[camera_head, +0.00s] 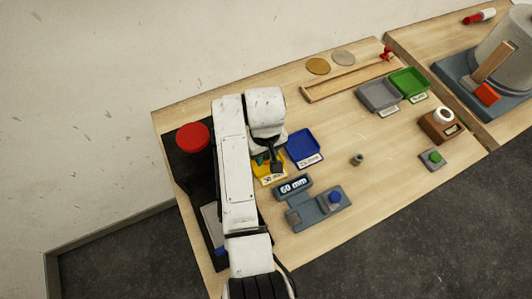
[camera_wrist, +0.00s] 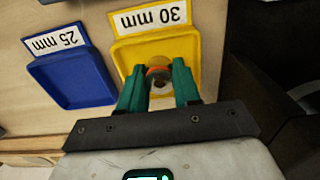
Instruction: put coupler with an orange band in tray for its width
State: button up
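The coupler with an orange band (camera_wrist: 158,73) is between the green fingertips of my gripper (camera_wrist: 158,78) in the wrist view. My gripper appears shut on it, over the yellow tray (camera_wrist: 196,45) labelled 30 mm. Whether the coupler touches the tray floor cannot be told. In the head view the yellow tray (camera_head: 260,178) is mostly hidden behind my arm, and the coupler cannot be made out. The blue tray (camera_wrist: 73,82) labelled 25 mm lies beside the yellow one, and also shows in the head view (camera_head: 304,144).
A small grey-brown coupler (camera_head: 357,159) stands alone on the table. A gauge with a 60 mm display (camera_head: 293,187) sits near the front edge. Grey (camera_head: 377,94) and green (camera_head: 408,83) trays lie at the back right. The table's middle is mostly clear.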

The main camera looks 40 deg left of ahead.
jog(key=o, duration=0.4)
jog(key=shift+r, duration=0.1)
notch_tip(320, 180, up, 12)
jog(key=shift+p, duration=0.45)
dwell(0.5)
